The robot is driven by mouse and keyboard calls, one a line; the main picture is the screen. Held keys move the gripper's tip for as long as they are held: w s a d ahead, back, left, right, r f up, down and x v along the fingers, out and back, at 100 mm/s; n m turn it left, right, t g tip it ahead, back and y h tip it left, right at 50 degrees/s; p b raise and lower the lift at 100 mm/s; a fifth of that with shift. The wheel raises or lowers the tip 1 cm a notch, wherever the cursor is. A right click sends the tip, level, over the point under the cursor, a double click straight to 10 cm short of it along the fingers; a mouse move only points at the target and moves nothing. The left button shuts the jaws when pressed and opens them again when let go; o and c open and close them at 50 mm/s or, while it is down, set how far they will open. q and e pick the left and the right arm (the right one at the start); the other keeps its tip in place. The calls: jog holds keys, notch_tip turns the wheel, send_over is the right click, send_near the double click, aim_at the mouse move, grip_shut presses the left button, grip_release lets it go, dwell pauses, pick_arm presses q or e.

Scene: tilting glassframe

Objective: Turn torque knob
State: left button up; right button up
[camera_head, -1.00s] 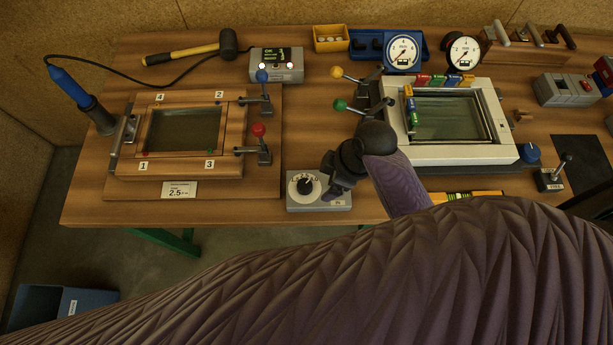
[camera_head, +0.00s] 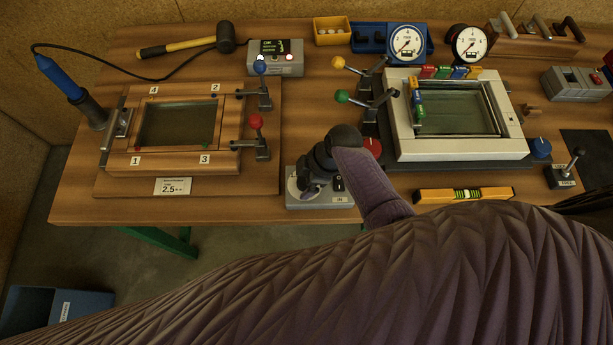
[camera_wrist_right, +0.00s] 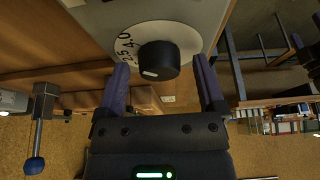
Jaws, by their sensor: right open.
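The torque knob (camera_wrist_right: 158,60) is a black round knob with a pale pointer mark on a white numbered dial (camera_wrist_right: 128,42). Its grey box (camera_head: 330,201) stands at the front edge of the workbench, in the middle of the head view. My right gripper (camera_head: 308,185) is over this box and hides the knob and most of the dial there. In the right wrist view my right gripper (camera_wrist_right: 161,70) is open, with one finger on each side of the knob and visible gaps to both. My left gripper is not in view.
A wooden frame with a glass pane (camera_head: 225,163) lies left of the box. A white glass frame (camera_head: 405,150) lies to the right, with lever clamps (camera_head: 345,97) beside it. A yellow spirit level (camera_head: 435,195) and a red knob (camera_head: 372,146) are close to my right arm.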

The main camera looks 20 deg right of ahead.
grip_shut()
jog(key=shift+n, duration=0.3)
jog(key=n+g+b, duration=0.1)
jog(key=n, duration=0.1)
jog(key=shift+n, duration=0.3)
jog(key=n+g+b, duration=0.1)
jog(key=n, duration=0.2)
jog(key=shift+w+f+n+g+b, duration=0.1)
jog(key=shift+n+g+b, duration=0.2)
jog(key=shift+n+b, duration=0.1)
jog(key=shift+n+g+b, duration=0.3)
jog(key=shift+n+b, duration=0.1)
jog(key=shift+n, duration=0.4)
